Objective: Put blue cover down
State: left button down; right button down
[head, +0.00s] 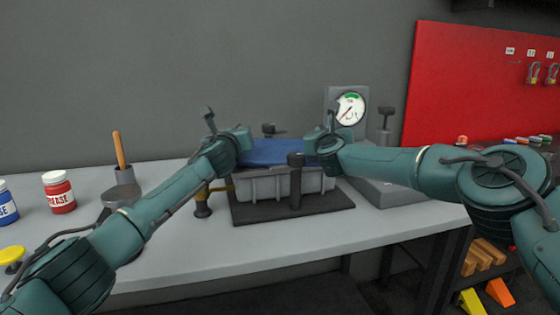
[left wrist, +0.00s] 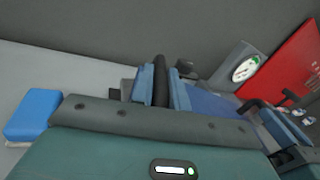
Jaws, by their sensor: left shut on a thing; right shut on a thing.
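The blue cover (head: 275,152) is a flat panel over the grey ribbed housing (head: 275,186). From here I cannot tell whether it rests on the housing or hangs just above it. My left gripper (head: 246,142) is at the cover's left end. In the left wrist view its fingers (left wrist: 162,88) are shut around a dark upright bar, with the blue cover (left wrist: 213,101) just beyond. My right gripper (head: 318,145) is at the cover's right end, shut; its grip is mostly hidden by its own body. The cover spans between both grippers.
A dial gauge (head: 350,108) stands behind right. A black post (head: 296,182) rises in front of the housing on a dark mat (head: 310,208). Red (head: 59,193) and blue grease jars (head: 6,203) stand left. The front bench top (head: 200,245) is clear.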

pick_arm(q)
jog(key=c, duration=1.7)
grip_release()
jog(key=shift+a, duration=0.1)
jog(key=shift+c, duration=0.2)
pick_arm(e)
jog(key=c, duration=1.7)
grip_release()
jog(key=shift+a+f, duration=0.1)
jog(key=shift+f, duration=0.1)
jog(key=shift+c, duration=0.2)
pick_arm(q)
jog(key=o, duration=0.4)
pick_arm(e)
jog(key=o, duration=0.4)
jog(key=shift+r, duration=0.1)
pick_arm(q)
jog(key=shift+s, duration=0.2)
pick_arm(e)
jog(key=shift+r, duration=0.6)
notch_tip(320, 180, up, 9)
pick_arm(q)
jog(key=s, duration=1.1)
jog(key=shift+s+a, duration=0.2)
jog(key=shift+s, duration=0.1)
